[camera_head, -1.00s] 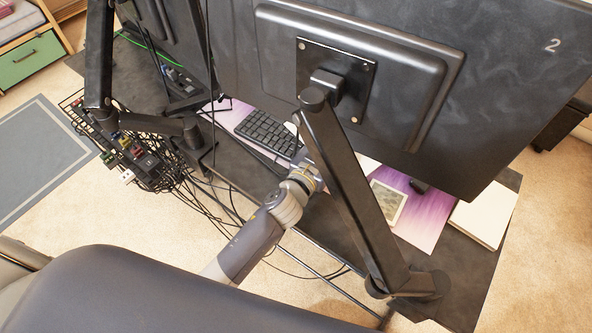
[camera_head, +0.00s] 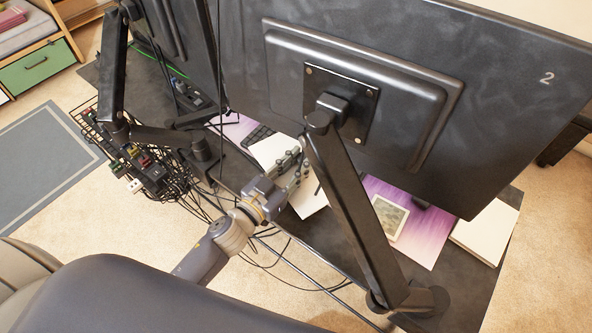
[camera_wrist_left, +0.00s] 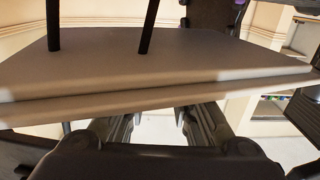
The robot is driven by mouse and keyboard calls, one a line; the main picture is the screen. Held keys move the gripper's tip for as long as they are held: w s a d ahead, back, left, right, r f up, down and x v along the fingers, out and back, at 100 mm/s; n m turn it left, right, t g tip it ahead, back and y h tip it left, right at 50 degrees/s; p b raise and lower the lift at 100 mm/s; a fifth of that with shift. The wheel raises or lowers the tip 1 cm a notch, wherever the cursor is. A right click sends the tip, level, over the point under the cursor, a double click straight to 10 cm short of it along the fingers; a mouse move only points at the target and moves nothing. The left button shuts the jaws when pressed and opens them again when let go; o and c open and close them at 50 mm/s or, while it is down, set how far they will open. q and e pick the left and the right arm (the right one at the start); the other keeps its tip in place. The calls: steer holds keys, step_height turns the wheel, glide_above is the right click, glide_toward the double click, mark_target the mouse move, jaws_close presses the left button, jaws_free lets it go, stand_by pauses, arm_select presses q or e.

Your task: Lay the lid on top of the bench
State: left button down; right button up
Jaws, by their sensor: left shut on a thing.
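A pale flat board (camera_head: 309,200), the likely lid, hangs at my left gripper (camera_head: 291,172) over the dark desk (camera_head: 462,285), the bench-like surface here. The fingers lie across the board in the head view and hide part of it. In the left wrist view the board (camera_wrist_left: 150,65) spans the picture just beyond the finger pair (camera_wrist_left: 157,122), with two dark rods on its far side. My left gripper is shut on the board; the exact contact is hard to see. I cannot tell its height above the desk. My right gripper is out of view.
A large monitor (camera_head: 500,85) and its slanted arm (camera_head: 350,210) stand close to the right of my gripper. A framed tablet (camera_head: 388,219) lies on a purple mat (camera_head: 428,240). A white slab (camera_head: 487,232) lies at right. Cables (camera_head: 200,190) hang at the left edge.

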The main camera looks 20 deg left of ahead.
arm_select(q)
steer(key=shift+s+a+f, duration=0.15)
steer(key=shift+a, duration=0.05)
steer(key=shift+f+b, duration=0.5)
steer(key=shift+f, duration=1.15)
